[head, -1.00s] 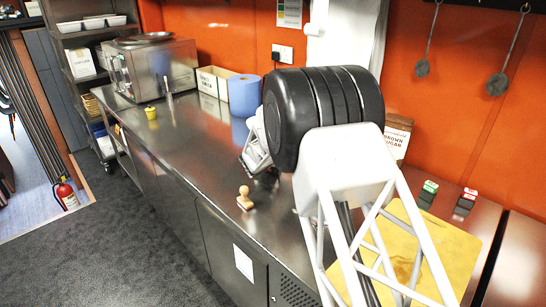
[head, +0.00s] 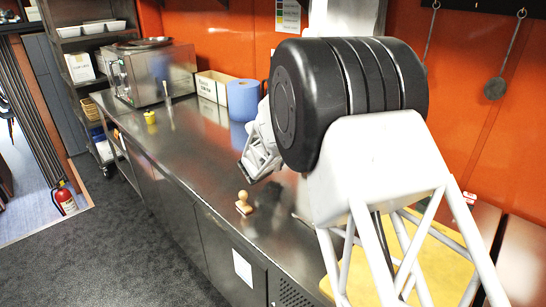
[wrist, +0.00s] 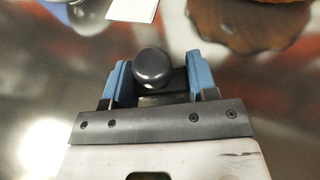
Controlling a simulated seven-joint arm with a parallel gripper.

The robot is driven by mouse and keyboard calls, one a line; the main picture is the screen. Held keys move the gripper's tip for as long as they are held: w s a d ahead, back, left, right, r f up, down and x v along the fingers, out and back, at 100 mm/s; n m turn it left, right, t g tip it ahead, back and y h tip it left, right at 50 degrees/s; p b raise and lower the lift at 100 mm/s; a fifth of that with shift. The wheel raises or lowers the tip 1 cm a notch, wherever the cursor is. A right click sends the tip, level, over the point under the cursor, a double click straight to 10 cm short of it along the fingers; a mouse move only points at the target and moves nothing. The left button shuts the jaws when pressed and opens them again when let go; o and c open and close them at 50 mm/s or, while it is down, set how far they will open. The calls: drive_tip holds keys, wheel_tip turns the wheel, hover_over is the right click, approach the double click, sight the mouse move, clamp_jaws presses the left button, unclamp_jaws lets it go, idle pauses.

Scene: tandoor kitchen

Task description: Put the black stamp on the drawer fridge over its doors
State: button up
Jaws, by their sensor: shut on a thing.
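My gripper (wrist: 158,72) has blue fingers shut on the sides of the black stamp (wrist: 152,66), whose round dark knob shows between them in the wrist view. Its base is mostly hidden by the gripper. In the head view my gripper (head: 252,172) hangs over the steel top (head: 170,135) of the long counter unit, behind the wooden stamp; the black stamp cannot be made out there. The drawer fridge appears to be part of this unit, with door fronts (head: 215,240) along its front, but I cannot tell which section it is.
A wooden stamp (head: 243,203) stands near the counter's front edge. A yellow cup (head: 150,117), a steel oven (head: 150,72), white boxes (head: 212,86) and a blue roll (head: 243,98) stand farther left. A wooden board (head: 440,265) lies right. The middle left counter is clear.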

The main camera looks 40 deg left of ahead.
drive_tip(key=shift+s+d+r, duration=0.15)
drive_tip(key=shift+s+d, duration=0.8)
drive_tip(key=shift+d, duration=0.35)
drive_tip(key=shift+s+d+r, duration=0.1)
drive_tip(key=shift+s+d, duration=0.8)
drive_tip(key=shift+d, duration=0.35)
drive_tip(key=shift+s+d+r, duration=0.15)
drive_tip(key=shift+s+d, duration=0.8)
drive_tip(key=shift+d, duration=0.35)
